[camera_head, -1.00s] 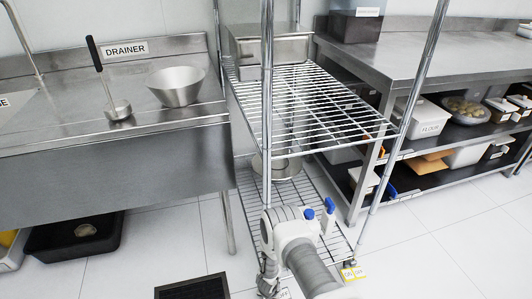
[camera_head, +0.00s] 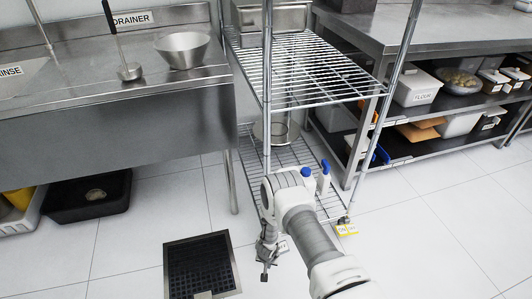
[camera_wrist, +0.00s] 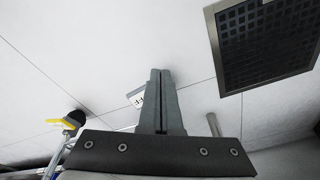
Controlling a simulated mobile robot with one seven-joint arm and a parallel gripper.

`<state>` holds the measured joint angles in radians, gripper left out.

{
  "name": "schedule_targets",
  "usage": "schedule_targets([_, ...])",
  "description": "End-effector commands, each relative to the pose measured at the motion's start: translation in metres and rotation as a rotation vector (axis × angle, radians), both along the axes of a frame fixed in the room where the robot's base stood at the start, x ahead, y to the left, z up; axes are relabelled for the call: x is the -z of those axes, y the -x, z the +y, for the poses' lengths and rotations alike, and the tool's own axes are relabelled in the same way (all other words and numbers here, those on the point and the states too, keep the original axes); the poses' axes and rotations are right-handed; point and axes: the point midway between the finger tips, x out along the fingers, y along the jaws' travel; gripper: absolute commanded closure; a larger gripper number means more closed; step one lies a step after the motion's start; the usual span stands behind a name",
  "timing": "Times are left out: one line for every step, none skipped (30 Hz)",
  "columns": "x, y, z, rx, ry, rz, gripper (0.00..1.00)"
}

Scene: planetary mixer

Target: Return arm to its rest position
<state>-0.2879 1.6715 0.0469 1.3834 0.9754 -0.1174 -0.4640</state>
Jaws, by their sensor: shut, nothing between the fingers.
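My arm reaches up from the bottom of the head view in front of the wire shelf rack (camera_head: 320,85). My gripper (camera_head: 264,277) hangs down at the arm's end, above the white floor, to the right of the floor drain. In the wrist view my gripper (camera_wrist: 160,72) shows its two grey fingers pressed together with nothing between them. A small white label (camera_wrist: 136,97) shows beside the fingers, partly hidden by them.
A dark floor drain (camera_head: 200,265) lies left of my gripper. The steel sink counter (camera_head: 110,110) is at left, with a bowl (camera_head: 182,50) and ladle (camera_head: 130,72). A steel table (camera_head: 420,40) with loaded shelves is at right. Open floor lies between.

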Motion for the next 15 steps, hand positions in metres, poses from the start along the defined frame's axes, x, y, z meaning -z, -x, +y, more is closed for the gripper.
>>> schedule_targets([-0.022,-0.018,0.005,-0.005,-0.019,-0.019,1.0])
schedule_targets([-0.032,-0.025,0.007,-0.009,-0.027,-0.024,1.0])
schedule_targets([-0.046,-0.035,0.01,-0.016,-0.041,-0.032,1.0])
schedule_targets([-0.058,-0.041,0.013,-0.02,-0.05,-0.037,1.0])
schedule_targets([-0.069,-0.048,0.015,-0.024,-0.06,-0.044,1.0])
schedule_targets([-0.086,-0.058,0.018,-0.032,-0.073,-0.052,1.0])
schedule_targets([-0.099,-0.064,0.02,-0.037,-0.083,-0.059,1.0])
schedule_targets([-0.112,-0.071,0.022,-0.045,-0.092,-0.064,1.0])
schedule_targets([-0.131,-0.079,0.023,-0.051,-0.105,-0.075,1.0])
schedule_targets([-0.145,-0.084,0.025,-0.057,-0.114,-0.08,1.0])
schedule_targets([-0.159,-0.09,0.026,-0.062,-0.122,-0.087,1.0])
schedule_targets([-0.177,-0.096,0.027,-0.072,-0.133,-0.094,1.0])
schedule_targets([-0.191,-0.1,0.028,-0.078,-0.14,-0.101,1.0])
schedule_targets([-0.205,-0.104,0.028,-0.085,-0.148,-0.106,1.0])
schedule_targets([-0.224,-0.109,0.029,-0.092,-0.157,-0.114,1.0])
